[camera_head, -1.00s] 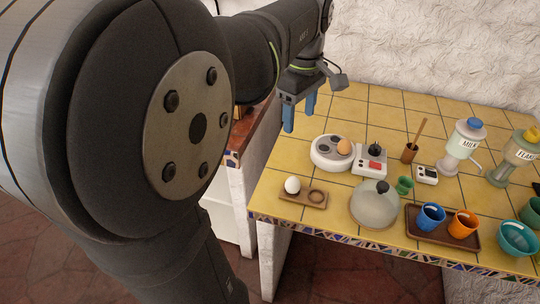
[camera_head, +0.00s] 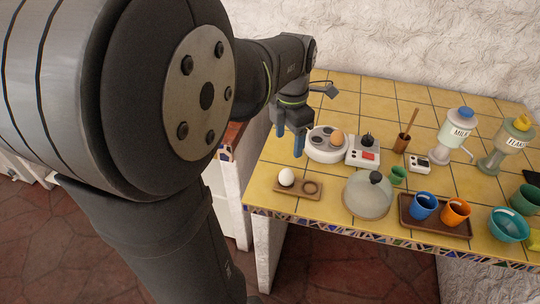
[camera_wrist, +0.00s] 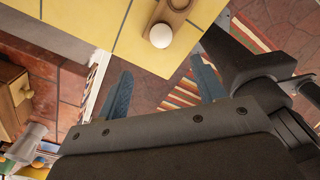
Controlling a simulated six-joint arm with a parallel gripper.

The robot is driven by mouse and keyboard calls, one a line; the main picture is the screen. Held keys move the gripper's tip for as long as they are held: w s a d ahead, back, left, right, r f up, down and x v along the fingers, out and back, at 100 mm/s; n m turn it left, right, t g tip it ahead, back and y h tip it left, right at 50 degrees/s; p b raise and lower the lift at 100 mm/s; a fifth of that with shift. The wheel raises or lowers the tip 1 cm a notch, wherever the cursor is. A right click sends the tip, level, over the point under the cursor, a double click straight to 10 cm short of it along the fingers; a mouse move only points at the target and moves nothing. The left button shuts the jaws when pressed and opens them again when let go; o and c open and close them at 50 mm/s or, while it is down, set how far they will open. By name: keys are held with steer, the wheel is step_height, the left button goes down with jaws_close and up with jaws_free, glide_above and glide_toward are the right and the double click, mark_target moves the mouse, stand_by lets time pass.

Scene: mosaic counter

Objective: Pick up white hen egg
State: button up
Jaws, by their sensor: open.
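The white hen egg (camera_head: 286,177) sits in the left hollow of a small wooden holder (camera_head: 311,188) near the counter's front left edge. The holder's right hollow is empty. My gripper (camera_head: 289,146) is open and empty, above the counter and behind the egg in the head view, with its blue fingers pointing down. In the wrist view, the egg (camera_wrist: 160,36) and part of the holder (camera_wrist: 178,6) show at the top, beyond the open fingers (camera_wrist: 163,88). The gripper is apart from the egg.
A round white cooker (camera_head: 325,154) holding a brown egg (camera_head: 337,137) stands close right of my gripper. A domed lid (camera_head: 366,197) stands right of the holder. A brown tray (camera_head: 405,211) with blue and orange cups lies further right.

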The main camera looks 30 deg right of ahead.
mark_target(287, 170)
step_height(287, 170, down, 13)
steer(key=shift+s, duration=0.15)
stand_by(0.4)
steer(key=c, duration=0.8)
